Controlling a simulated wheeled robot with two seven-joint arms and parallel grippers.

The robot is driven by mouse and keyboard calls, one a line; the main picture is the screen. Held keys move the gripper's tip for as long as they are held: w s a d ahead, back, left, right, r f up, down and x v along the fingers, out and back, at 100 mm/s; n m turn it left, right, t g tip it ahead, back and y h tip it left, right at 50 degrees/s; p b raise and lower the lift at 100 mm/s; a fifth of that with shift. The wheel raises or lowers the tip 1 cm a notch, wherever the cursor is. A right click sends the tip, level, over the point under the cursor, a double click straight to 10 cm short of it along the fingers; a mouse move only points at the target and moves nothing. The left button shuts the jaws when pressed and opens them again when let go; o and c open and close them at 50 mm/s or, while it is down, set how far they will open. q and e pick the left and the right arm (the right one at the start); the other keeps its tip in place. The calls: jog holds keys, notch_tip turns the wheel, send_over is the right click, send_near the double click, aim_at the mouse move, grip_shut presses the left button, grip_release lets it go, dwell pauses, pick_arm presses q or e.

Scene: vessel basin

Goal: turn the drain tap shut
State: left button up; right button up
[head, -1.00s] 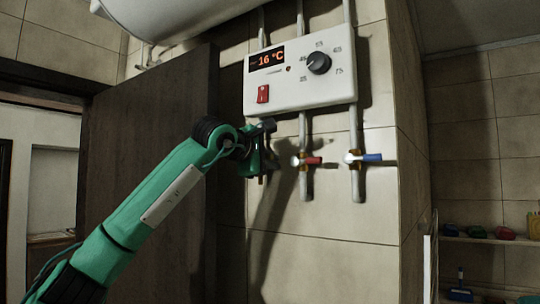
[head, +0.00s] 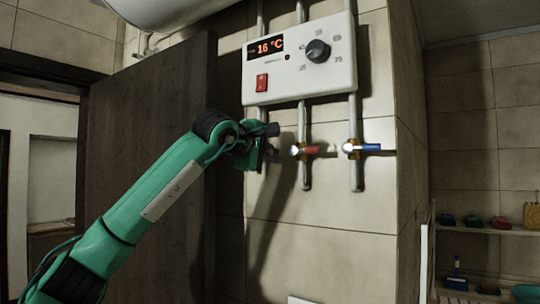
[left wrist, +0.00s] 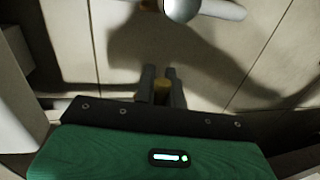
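The water heater panel's left pipe is mostly hidden behind my left gripper (head: 262,150) in the head view. Only a small brass bit shows beside the gripper. In the left wrist view a tap (left wrist: 182,8) with a round metal cap and a pale lever shows at the top edge, partly cut off; I take it for the drain tap but cannot be sure. My left gripper's fingers (left wrist: 161,74) point toward the wall below this tap, apart from it, with a narrow gap between them. A yellowish piece shows between the fingers. My right gripper is not in view.
A red-handled tap (head: 312,150) and a blue-handled tap (head: 362,147) sit on pipes close to the right of my gripper. The white control panel (head: 300,62) is just above. A dark door (head: 150,120) stands left; a shelf (head: 480,229) is at far right.

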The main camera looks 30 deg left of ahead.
pick_arm(q)
jog(key=o, duration=0.4)
jog(key=shift+f, duration=0.1)
jog(key=shift+o, duration=0.2)
jog(key=b+v, duration=0.4)
jog(key=v, duration=0.9)
jog(key=shift+s, duration=0.4)
